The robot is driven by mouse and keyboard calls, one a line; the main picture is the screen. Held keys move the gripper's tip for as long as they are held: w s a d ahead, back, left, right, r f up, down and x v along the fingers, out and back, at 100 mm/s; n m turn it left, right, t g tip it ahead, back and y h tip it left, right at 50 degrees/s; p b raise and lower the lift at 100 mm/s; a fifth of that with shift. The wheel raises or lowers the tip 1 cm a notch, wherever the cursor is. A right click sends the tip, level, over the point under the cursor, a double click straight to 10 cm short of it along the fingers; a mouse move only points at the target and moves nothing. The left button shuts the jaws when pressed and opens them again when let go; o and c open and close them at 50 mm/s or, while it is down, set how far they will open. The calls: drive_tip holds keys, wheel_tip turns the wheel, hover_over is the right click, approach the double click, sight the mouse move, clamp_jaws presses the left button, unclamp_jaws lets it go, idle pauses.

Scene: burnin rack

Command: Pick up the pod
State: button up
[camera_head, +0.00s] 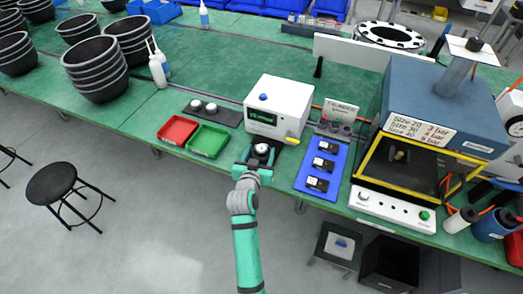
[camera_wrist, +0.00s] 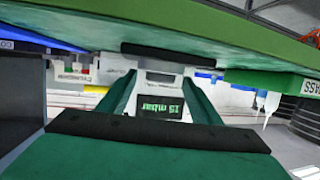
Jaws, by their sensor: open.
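A round pod (camera_head: 262,149), dark with a pale top, sits in front of the white box-shaped device (camera_head: 277,107) with a lit green display. My gripper (camera_head: 257,160) is at the table's front edge in the head view, with its green fingers apart on either side of the pod. I cannot tell whether they touch it. In the wrist view the green fingers reach toward the device's display (camera_wrist: 160,106), which appears upside down. I cannot make out the pod there. Two similar round pieces sit on a black holder (camera_head: 225,117) to the left.
A red tray (camera_head: 178,130) and a green tray (camera_head: 208,140) lie left of my gripper. A blue mat (camera_head: 314,190) with several black-and-white modules lies to the right. Beyond it stands a yellow-framed machine (camera_head: 404,165). A stool (camera_head: 51,182) stands on the floor at left.

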drive_tip(key=c, duration=1.2)
drive_tip(key=shift+r, duration=0.15)
